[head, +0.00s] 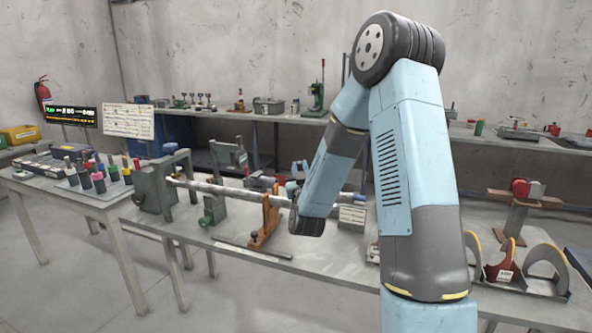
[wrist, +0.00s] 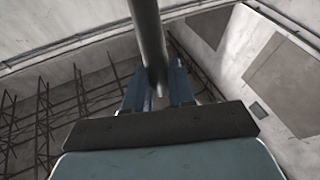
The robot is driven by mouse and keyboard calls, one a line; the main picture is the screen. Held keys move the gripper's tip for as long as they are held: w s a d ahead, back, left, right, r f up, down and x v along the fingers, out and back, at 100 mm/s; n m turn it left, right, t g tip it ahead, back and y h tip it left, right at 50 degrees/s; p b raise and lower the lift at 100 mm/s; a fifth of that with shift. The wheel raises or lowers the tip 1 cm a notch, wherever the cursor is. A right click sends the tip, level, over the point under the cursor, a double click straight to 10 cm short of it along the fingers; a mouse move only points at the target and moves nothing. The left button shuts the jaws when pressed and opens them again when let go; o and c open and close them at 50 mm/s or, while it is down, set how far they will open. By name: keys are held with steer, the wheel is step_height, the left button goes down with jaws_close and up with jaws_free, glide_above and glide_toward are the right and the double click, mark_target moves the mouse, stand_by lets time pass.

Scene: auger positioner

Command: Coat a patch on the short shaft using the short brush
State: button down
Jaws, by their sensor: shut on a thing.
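A long grey shaft (head: 225,191) lies nearly level across the bench, running from a grey headstock-like block (head: 153,190) to an orange-brown stand (head: 267,222). A second, thinner rod (head: 345,194) shows behind, partly hidden by my arm. I cannot tell which is the short shaft. My gripper (head: 299,170) is beyond my dark wrist, partly hidden. In the wrist view, my gripper (wrist: 158,91) has its blue fingers shut on a dark grey rod (wrist: 150,40). The rod runs up out of the picture; whether it is the short brush's handle I cannot tell.
A side table (head: 60,195) at left holds several bottles with coloured tops (head: 98,180). A small sign (head: 352,216) stands right of my wrist. Curved holders (head: 546,262) stand at the right. A long flat bar (head: 252,249) lies near the bench's front edge.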

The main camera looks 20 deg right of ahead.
steer(key=shift+s+d, duration=0.15)
steer(key=shift+s, duration=0.05)
steer(key=shift+f, duration=0.1)
steer(key=shift+w, duration=0.1)
steer(key=shift+w+a, duration=0.55)
steer(key=shift+a, duration=0.25)
steer(key=shift+w+a, duration=0.5)
steer(key=shift+a, duration=0.25)
steer(key=w+a, duration=0.2)
steer(key=a, duration=0.1)
steer(key=shift+w, duration=0.1)
step_height(320, 180, up, 6)
steer(key=shift+r, duration=0.25)
